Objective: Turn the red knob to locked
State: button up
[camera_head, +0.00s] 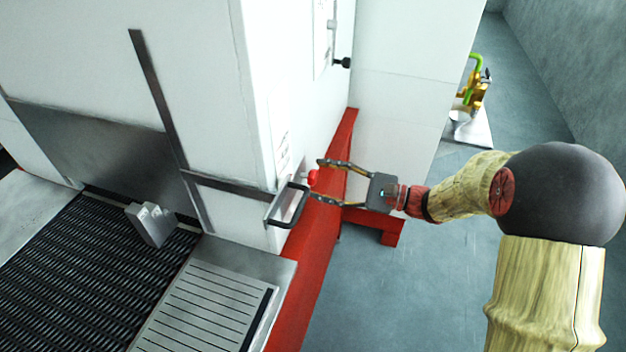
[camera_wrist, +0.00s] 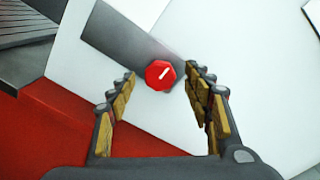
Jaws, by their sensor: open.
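The red knob (camera_head: 313,178) sits on the side face of the white machine. In the wrist view the red knob (camera_wrist: 160,75) is a red disc with a white pointer mark slanting up to the right. My gripper (camera_head: 320,180) is open with its fingers around or just short of the knob; the head view does not show the exact gap. In the wrist view my gripper (camera_wrist: 160,80) has one finger on each side of the knob, both apart from it in the picture. No lock label is legible.
A dark handle (camera_head: 288,205) juts from the machine just left of my gripper. A red base rail (camera_head: 312,255) runs below. A black knob (camera_head: 342,63) is higher up. The grey floor (camera_head: 400,290) is clear; yellow-green equipment (camera_head: 472,88) stands behind.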

aim_at(308, 177)
jog(key=shift+b+x, duration=0.3)
jog(key=shift+x, duration=1.2)
jog(key=shift+c, duration=0.8)
jog(key=c, duration=1)
